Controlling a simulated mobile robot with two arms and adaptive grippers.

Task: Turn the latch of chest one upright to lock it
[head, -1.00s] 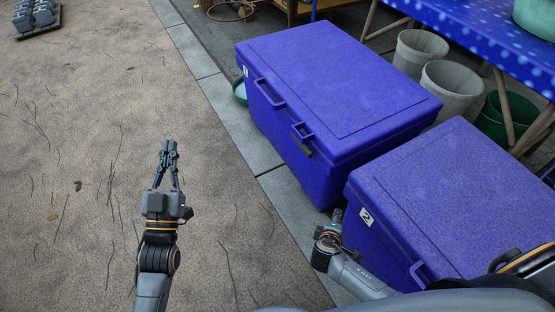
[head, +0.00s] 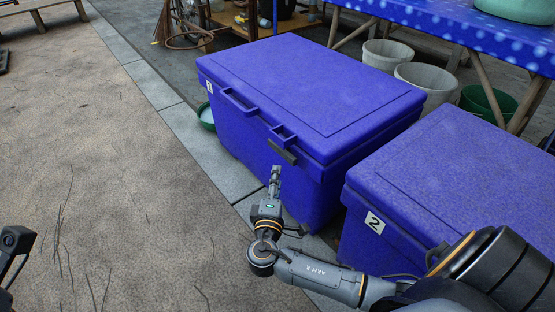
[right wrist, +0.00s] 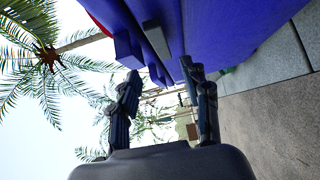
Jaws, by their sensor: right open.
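Chest one (head: 300,90) is a closed blue chest with a "1" label at its far left end. Its dark grey latch (head: 283,152) lies sideways along the front, below the lid's small catch. My right gripper (head: 276,172) is just below and in front of the latch, pointing toward the chest, and looks apart from it. In the right wrist view the open fingers (right wrist: 165,95) stand wide with nothing between them, and the dark latch (right wrist: 157,40) shows beyond them. A dark part of my left arm shows at the left edge; its fingers cannot be made out.
Chest two (head: 460,170), also blue and closed, stands close on the right. Grey buckets (head: 425,82) and a table (head: 470,25) stand behind.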

